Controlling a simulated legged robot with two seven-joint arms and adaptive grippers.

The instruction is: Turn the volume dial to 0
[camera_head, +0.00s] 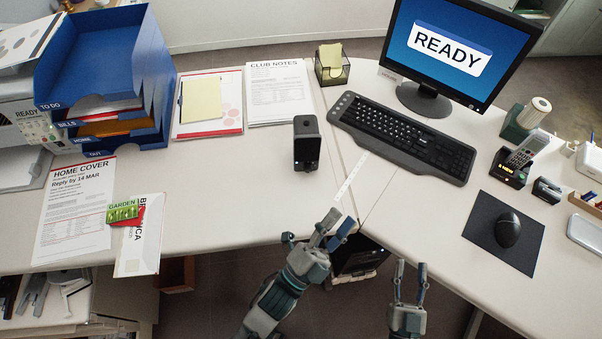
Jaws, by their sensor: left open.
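I cannot make out a dial marked as volume in this view. A small black upright device (307,143) stands on the desk left of the keyboard; I cannot tell whether it carries a dial. My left gripper (318,234) is open and empty at the front edge of the desk, below and apart from the device. My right gripper (410,271) has its two fingers apart with nothing between them, in front of the desk edge. The monitor (447,50) shows "READY" on blue.
A black keyboard (403,137) lies in front of the monitor. A white strip (350,177) lies by the desk seam. A cordless phone (522,152) and a mouse (507,230) are at right. Blue trays (150,75) and papers (75,209) are at left. The centre-left desk is clear.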

